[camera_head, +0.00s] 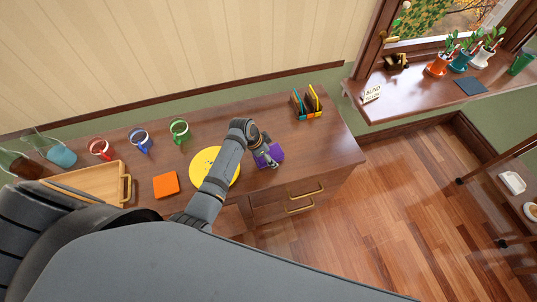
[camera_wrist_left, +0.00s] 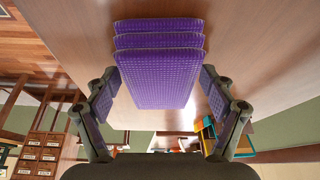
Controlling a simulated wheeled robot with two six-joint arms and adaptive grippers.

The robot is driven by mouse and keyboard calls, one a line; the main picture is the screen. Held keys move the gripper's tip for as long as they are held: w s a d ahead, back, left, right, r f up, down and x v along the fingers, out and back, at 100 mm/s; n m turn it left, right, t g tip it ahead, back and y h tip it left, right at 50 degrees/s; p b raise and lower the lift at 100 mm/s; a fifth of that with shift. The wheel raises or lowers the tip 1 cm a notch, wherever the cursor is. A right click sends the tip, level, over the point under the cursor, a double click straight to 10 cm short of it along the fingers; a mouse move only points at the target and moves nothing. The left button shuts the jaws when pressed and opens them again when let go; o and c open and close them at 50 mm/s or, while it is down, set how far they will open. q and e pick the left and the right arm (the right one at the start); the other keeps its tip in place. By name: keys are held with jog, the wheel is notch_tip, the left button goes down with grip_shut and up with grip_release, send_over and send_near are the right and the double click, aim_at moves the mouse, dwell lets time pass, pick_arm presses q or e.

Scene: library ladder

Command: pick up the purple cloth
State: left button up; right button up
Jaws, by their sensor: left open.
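The purple cloth (camera_wrist_left: 158,75) is folded in several layers and lies on the wooden desk top, near the desk's right part. In the head view the cloth (camera_head: 275,152) shows partly, with my left gripper (camera_head: 268,158) over it. In the left wrist view my left gripper (camera_wrist_left: 160,108) is open, with one finger on each side of the cloth's near end. A gap shows between the cloth and each finger. I cannot tell how far the fingertips are above the desk. My right gripper is not in view.
A yellow round mat (camera_head: 205,160) lies partly under my left arm, with an orange square (camera_head: 166,184) left of it. Green (camera_head: 179,131), blue (camera_head: 141,141) and red (camera_head: 100,148) mugs stand behind. A book holder (camera_head: 308,102) stands at the back right, and a wooden tray (camera_head: 105,180) at left.

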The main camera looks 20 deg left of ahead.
pick_arm(q)
jog(key=c, duration=1.2)
jog(key=shift+c, duration=0.2)
jog(key=shift+r, duration=0.1)
